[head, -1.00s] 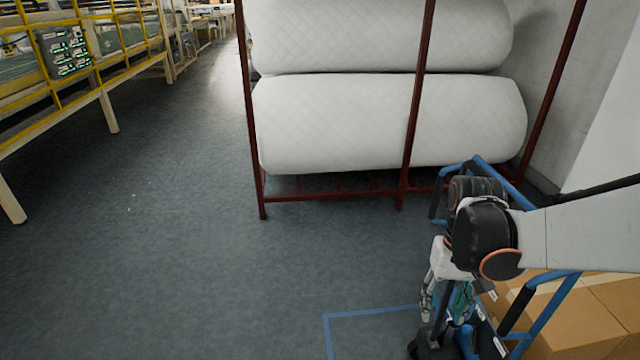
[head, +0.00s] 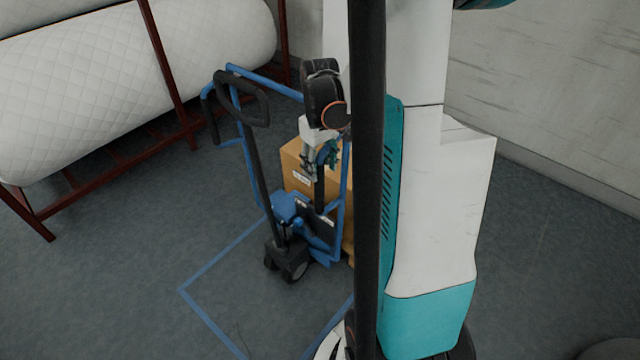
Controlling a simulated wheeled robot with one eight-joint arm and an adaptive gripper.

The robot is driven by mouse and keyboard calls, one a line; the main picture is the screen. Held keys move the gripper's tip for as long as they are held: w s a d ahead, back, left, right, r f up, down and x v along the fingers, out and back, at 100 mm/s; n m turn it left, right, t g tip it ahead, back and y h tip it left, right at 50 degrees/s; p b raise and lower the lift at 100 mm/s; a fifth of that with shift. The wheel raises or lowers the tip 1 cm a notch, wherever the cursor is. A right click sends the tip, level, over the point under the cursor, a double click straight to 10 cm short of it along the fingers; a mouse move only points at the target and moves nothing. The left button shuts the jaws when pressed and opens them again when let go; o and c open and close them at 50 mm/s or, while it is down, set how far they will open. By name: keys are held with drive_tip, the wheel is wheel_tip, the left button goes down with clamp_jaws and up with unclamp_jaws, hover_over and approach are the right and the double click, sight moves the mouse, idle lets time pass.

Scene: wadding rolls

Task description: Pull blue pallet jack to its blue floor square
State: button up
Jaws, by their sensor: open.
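The blue pallet jack (head: 288,208) stands upright with its black loop handle (head: 242,97) raised at the left. Its front wheels (head: 287,263) rest inside the blue floor square (head: 212,318), which is a painted outline. The rear of the jack is hidden behind my own body, and so is part of the outline. My gripper (head: 318,172) points down, open and empty. In the picture it lies right of the handle, in front of the cardboard load and within the blue frame. I cannot tell whether it touches the frame.
A cardboard box (head: 296,164) sits on the jack. A dark red rack (head: 172,75) with white wadding rolls (head: 85,85) stands behind at the left. A grey wall (head: 570,110) closes off the right. The floor at the lower left is clear.

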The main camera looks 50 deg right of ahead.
sight(319, 180)
wheel_tip(319, 180, down, 6)
drive_tip(key=shift+f+b, duration=0.15)
drive_tip(key=shift+b, duration=0.8)
clamp_jaws()
